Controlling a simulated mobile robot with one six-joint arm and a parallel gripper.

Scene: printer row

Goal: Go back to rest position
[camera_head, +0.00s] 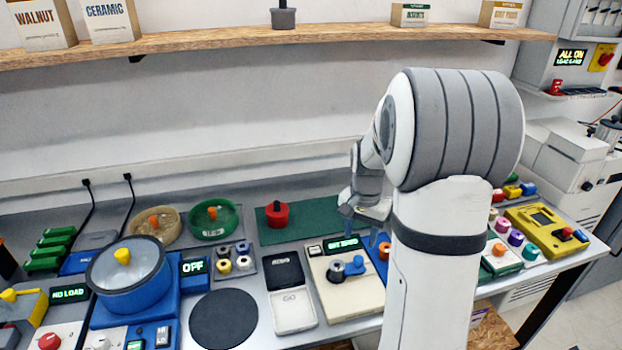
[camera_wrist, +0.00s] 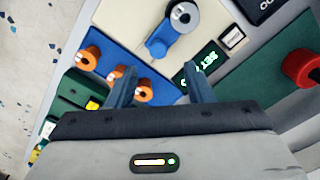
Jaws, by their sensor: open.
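My gripper (camera_head: 362,222) hangs over the workbench, with my white and grey arm in front of it in the head view. In the wrist view, the two dark fingers of my gripper (camera_wrist: 162,85) stand apart with nothing held between them. Below them lies a blue panel with orange knobs (camera_wrist: 144,90), next to a cream device (camera_wrist: 131,25) with a grey round part and a blue lever (camera_wrist: 160,42). Whether the fingertips touch anything below is not clear.
A wooden shelf (camera_head: 240,43) runs along the wall above. A red knob (camera_head: 277,213) stands on a green mat (camera_head: 320,211). A blue drum (camera_head: 130,275) is at left, a black disc (camera_head: 223,318) at front and a yellow device (camera_head: 541,229) at right.

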